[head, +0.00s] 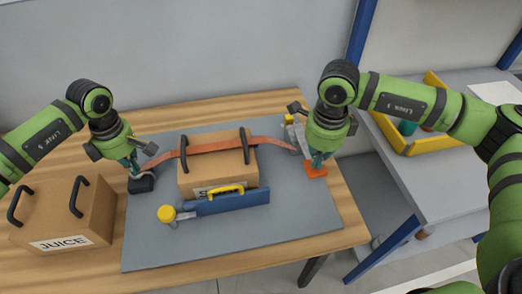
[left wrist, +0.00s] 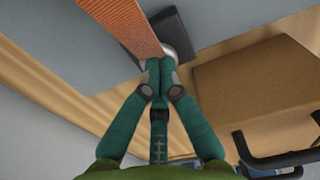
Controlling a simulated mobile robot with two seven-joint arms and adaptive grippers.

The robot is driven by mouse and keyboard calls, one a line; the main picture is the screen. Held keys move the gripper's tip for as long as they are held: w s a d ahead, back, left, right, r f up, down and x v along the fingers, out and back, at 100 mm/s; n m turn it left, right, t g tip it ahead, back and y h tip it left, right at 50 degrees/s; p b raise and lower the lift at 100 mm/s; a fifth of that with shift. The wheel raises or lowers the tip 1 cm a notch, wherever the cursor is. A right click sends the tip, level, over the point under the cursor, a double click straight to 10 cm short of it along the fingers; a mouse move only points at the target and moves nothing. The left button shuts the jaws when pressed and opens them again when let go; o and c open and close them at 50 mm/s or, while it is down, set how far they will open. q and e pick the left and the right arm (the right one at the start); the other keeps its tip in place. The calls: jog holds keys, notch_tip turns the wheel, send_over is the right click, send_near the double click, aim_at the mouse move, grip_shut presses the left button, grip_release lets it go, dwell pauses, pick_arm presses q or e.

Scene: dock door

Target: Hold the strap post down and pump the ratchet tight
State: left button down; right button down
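An orange strap (head: 222,145) runs over a cardboard box (head: 214,172) on a grey mat (head: 290,215). Its left end reaches the strap post, whose dark base (head: 141,184) sits at the mat's left edge. My left gripper (head: 135,170) is at the post; in the left wrist view its fingertips (left wrist: 160,66) are together, covering part of the pale round post (left wrist: 178,50) beside the strap (left wrist: 133,25). At the strap's right end is a grey metal ratchet (head: 298,137), partly hidden by my right arm. My right gripper (head: 317,162) points down at an orange piece (head: 315,171); its finger gap is unclear.
A blue bar with a yellow handle (head: 226,203) and a yellow-topped cylinder (head: 167,214) lie in front of the strapped box. A box labelled JUICE (head: 68,218) stands left of the mat. A yellow bin (head: 402,140) is on a side bench. The mat's front is clear.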

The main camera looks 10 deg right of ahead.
jog(key=shift+f, duration=1.6)
jog(key=shift+r, duration=2.9)
jog(key=shift+f, duration=0.1)
jog(key=shift+f, duration=2.8)
jog(key=shift+r, duration=0.1)
jog(key=shift+r, duration=3)
jog(key=shift+f, duration=0.1)
